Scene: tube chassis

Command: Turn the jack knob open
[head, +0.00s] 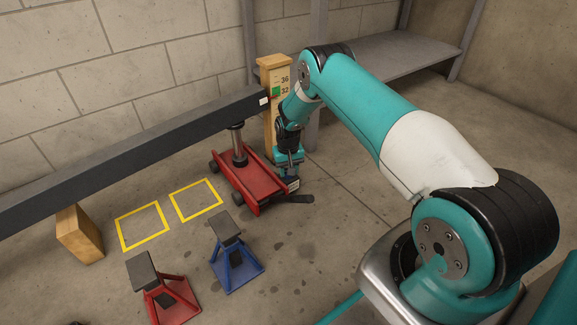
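The red floor jack (248,178) stands on the concrete floor under the dark beam (130,150). Its grey post (239,145) is raised toward the beam's underside near the right end. A short dark handle (293,199) sticks out at the jack's near right end. My gripper (291,180) points down at that end of the jack, close to the handle's base. The jack knob cannot be made out; my gripper covers that spot. The fingers are too small and hidden to show whether they are open or shut, or whether they touch the jack.
A wooden post (270,72) with height marks and a green patch stands behind the beam's end. A blue stand (236,262) and a red stand (160,290) are in front. Two yellow squares (143,226) mark the floor. A wooden block (80,235) stands at left.

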